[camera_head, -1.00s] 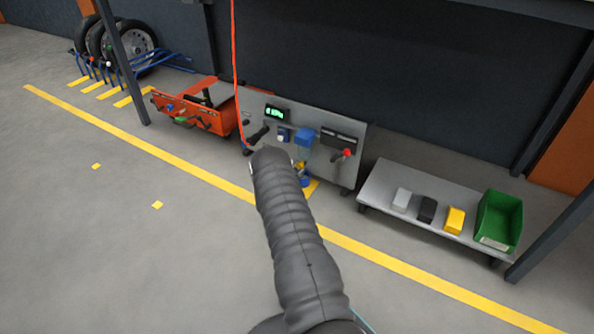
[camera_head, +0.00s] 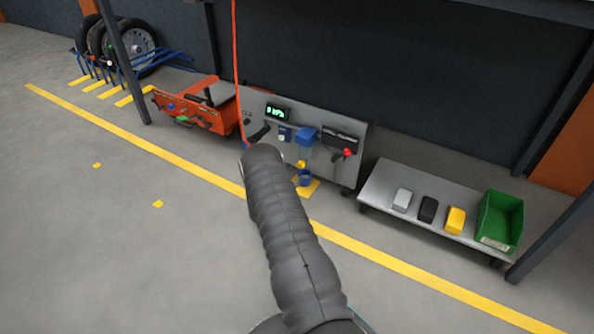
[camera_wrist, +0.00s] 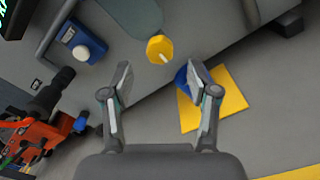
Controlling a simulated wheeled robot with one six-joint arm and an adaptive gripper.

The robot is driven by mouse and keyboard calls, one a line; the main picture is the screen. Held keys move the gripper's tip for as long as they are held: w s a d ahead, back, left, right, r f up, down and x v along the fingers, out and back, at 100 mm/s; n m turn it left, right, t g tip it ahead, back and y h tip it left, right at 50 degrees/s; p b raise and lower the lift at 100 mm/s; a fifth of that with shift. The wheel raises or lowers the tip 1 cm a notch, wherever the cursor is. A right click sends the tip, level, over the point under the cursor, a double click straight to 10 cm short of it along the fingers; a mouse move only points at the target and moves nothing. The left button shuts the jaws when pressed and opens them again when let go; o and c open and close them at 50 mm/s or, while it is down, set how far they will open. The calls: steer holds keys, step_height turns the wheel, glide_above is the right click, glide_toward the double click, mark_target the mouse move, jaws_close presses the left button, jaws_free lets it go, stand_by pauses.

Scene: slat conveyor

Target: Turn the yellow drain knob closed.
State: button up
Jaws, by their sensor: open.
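The yellow drain knob (camera_wrist: 160,49) shows in the wrist view, with a pale line mark across its face. It sits at the bottom of a grey-green bowl (camera_wrist: 133,14) on the grey panel. In the head view the knob (camera_head: 301,164) is small, below the blue-topped filter unit (camera_head: 306,138). My gripper (camera_wrist: 158,72) is open, with its fingers spread to either side below the knob in the wrist picture. Nothing is between the fingers, and they look apart from the knob. In the head view my arm hides the gripper.
A blue cup (camera_wrist: 183,78) stands on a yellow floor patch (camera_wrist: 226,98), partly behind the right finger. A blue box with a white button (camera_wrist: 80,45) is left of the knob. A low bench (camera_head: 380,205) with a green bin (camera_head: 500,222) stands to the right.

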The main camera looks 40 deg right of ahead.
steer(key=v, duration=0.7)
steer(key=shift+a, duration=0.25)
steer(key=shift+s, duration=0.1)
